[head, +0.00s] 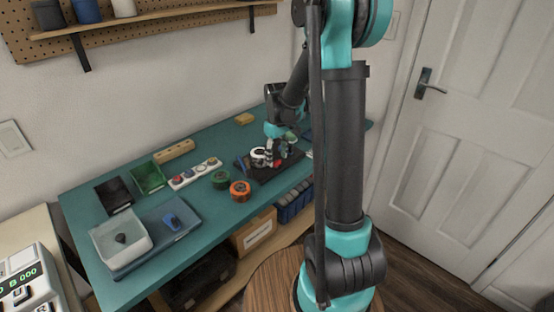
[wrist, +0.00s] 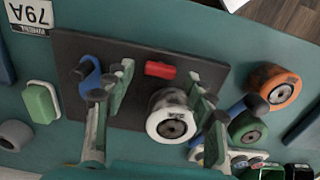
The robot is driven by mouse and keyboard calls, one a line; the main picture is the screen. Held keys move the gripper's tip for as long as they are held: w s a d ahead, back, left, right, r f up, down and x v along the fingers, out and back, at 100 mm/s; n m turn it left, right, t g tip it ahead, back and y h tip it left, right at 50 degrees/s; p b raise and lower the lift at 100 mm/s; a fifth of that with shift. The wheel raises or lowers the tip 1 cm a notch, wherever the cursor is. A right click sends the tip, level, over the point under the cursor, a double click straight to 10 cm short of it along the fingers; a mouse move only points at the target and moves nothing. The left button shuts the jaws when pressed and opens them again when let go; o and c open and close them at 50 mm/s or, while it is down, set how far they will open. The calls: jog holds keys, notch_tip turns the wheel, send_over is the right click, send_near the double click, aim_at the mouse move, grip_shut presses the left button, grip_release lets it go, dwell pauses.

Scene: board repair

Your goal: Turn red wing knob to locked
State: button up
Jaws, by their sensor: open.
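The red wing knob (wrist: 160,69) sits on a dark board (wrist: 135,112), its bar lying roughly crosswise in the wrist view. In the head view the knob is a small red spot (head: 277,163) beneath my gripper (head: 275,152). In the wrist view my gripper (wrist: 160,78) is open, with one finger to the left and one to the right of the knob. I see a gap between the knob and each finger. I cannot make out any lock marking, and the height of the fingertips above the knob is unclear.
A white-rimmed roll (wrist: 171,122) stands close by the right finger. A blue part (wrist: 89,73) is beside the left finger. Orange (wrist: 274,88) and green (wrist: 247,128) rolls lie to the right. A green-and-white block (wrist: 41,102) is at the left.

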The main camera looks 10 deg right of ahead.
jog(key=shift+f, duration=0.75)
jog(key=shift+c, duration=0.5)
jog(key=c, duration=1.1)
jog(key=shift+o, duration=0.2)
